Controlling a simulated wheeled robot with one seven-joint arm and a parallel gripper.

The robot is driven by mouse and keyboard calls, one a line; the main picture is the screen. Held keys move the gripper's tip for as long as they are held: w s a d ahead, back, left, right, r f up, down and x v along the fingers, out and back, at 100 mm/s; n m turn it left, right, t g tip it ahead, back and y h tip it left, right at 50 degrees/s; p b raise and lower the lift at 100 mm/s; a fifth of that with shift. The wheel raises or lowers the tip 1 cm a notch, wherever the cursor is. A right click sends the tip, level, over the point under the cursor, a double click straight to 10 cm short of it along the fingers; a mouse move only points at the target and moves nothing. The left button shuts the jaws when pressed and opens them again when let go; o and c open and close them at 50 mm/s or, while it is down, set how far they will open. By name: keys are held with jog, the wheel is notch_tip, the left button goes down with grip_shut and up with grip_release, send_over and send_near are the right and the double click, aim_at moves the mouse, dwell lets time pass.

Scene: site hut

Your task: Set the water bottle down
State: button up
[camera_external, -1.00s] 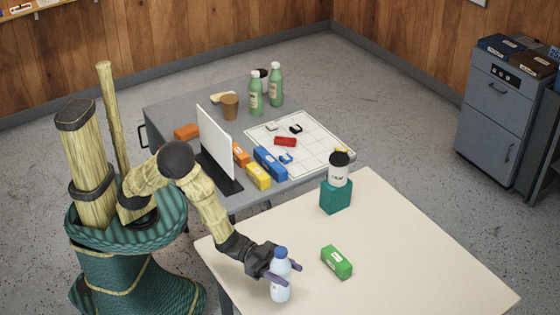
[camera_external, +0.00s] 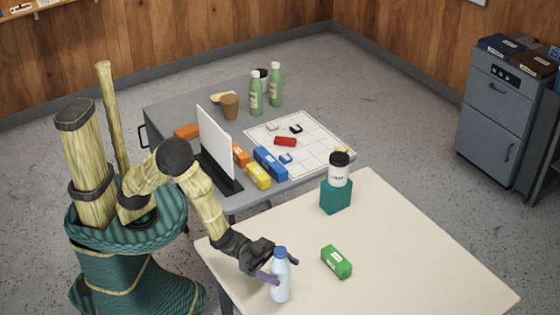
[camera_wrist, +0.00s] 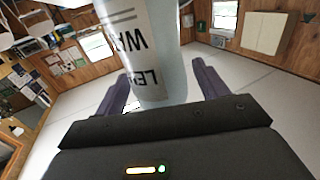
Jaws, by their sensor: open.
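The water bottle (camera_external: 280,281), pale with a blue cap, stands upright on the cream table (camera_external: 420,255) near its front edge. My gripper (camera_external: 278,270) is open around the bottle, with a purple finger on either side of it. In the wrist view the bottle (camera_wrist: 158,50) rises between the two spread fingers of my gripper (camera_wrist: 160,95), with a gap beside the right finger. Part of its printed label shows there. The bottle's base is hidden in the wrist view.
A green box (camera_external: 337,262) lies right of the bottle. A teal block (camera_external: 336,196) with a black-lidded white cup (camera_external: 339,170) on it stands at the table's far corner. The table's right side is clear. A grey desk (camera_external: 180,105) with bottles and boxes is behind.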

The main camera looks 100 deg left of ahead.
jog(key=v, duration=0.5)
jog(key=shift+s+a, duration=0.1)
jog(key=shift+s, duration=0.25)
dwell(0.3)
jog(key=shift+g+y, duration=0.3)
jog(key=w+r+p, duration=0.1)
jog(key=r+p, duration=0.1)
jog(key=r, duration=0.1)
jog(key=w+r+p, duration=0.1)
jog(key=r+p, duration=0.1)
jog(key=r, duration=0.2)
jog(key=w+r+p, duration=0.2)
jog(key=r+p, duration=0.1)
jog(key=r, duration=0.1)
jog(key=shift+r, duration=0.1)
jog(key=s+a+r+n+g+y+p, duration=0.3)
jog(key=s+a+r+g+y+p, duration=0.15)
jog(key=s+a+g+p, duration=0.5)
jog(key=s+a+r+g+y+p, duration=0.1)
jog(key=s+a+r+g+p, duration=0.1)
jog(key=s, duration=0.4)
jog(key=s+a+r+n+g+y+p, duration=0.1)
jog(key=s+a+r+g+p, duration=0.1)
jog(key=s+a+p, duration=0.2)
jog(key=shift+s+a+p, duration=0.35)
jog(key=shift+s+p, duration=0.2)
jog(key=shift+s, duration=0.65)
